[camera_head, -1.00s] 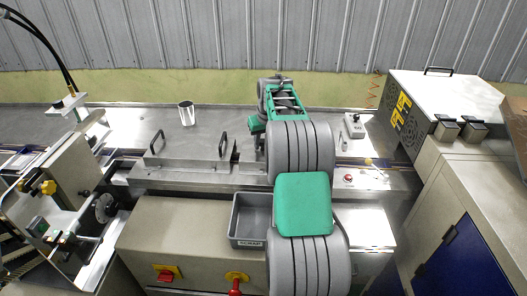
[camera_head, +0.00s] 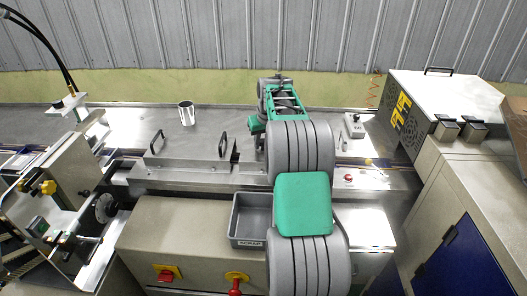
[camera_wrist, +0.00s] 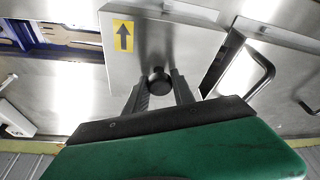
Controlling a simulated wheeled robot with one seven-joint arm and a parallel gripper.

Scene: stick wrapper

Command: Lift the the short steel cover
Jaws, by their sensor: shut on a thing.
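The short steel cover (camera_wrist: 195,50) is a bare metal plate with a yellow arrow label (camera_wrist: 124,37), in the upper middle of the wrist view. A round black knob (camera_wrist: 159,81) stands out from it. My gripper (camera_wrist: 159,84) has one finger on each side of the knob and is shut on it. The part of the knob behind the fingers is hidden. In the head view my arm hides the short cover and the fingers. I cannot tell whether the cover is clear of the machine.
A longer steel cover (camera_head: 185,172) with two black handles lies beside it. A metal cup (camera_head: 186,113) stands on the steel top. Light flat sticks (camera_wrist: 70,35) lie in a blue channel beside the short cover. A grey bin (camera_head: 250,219) hangs in front.

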